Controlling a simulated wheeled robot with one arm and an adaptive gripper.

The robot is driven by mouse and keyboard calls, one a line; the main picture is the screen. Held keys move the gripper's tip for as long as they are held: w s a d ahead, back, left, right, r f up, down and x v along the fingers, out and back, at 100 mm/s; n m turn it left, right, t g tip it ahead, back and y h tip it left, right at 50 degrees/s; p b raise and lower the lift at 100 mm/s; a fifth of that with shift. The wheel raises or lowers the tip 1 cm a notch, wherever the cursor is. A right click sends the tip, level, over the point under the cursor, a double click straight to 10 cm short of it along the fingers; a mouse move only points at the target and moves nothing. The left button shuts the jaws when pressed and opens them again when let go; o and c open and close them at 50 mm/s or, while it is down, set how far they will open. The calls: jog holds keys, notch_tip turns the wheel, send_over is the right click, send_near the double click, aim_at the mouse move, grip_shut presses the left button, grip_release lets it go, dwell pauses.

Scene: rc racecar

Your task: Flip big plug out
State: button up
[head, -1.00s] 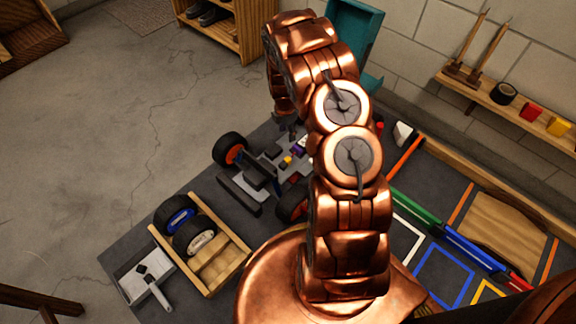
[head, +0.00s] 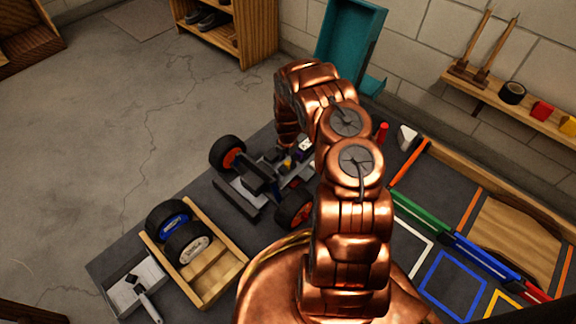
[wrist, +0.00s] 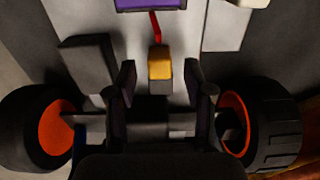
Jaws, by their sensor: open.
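The RC car chassis (head: 268,177) lies on the dark workbench, partly behind my arm in the head view. In the wrist view, a yellow plug-like block (wrist: 160,66) on a dark grey base sits on the pale chassis plate (wrist: 200,97), with a red wire (wrist: 155,27) running from it toward a purple box (wrist: 150,4). I cannot tell if the yellow block is the big plug. My gripper (wrist: 159,84) is open, its dark fingers to the left and right of the yellow block's near side, with a gap on both sides. The head view hides the fingertips.
Orange-rimmed wheels flank the gripper, left (wrist: 40,128) and right (wrist: 262,125). A dark grey block (wrist: 88,62) stands left of the fingers. On the bench are a wooden tray (head: 205,285) with two wheels and a white-grey tray (head: 122,296). A teal bin (head: 350,40) stands behind.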

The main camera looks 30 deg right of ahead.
notch_tip(320, 180, down, 2)
jog(key=shift+f+b, duration=0.1)
jog(key=shift+b, duration=0.2)
grip_shut()
dwell(0.5)
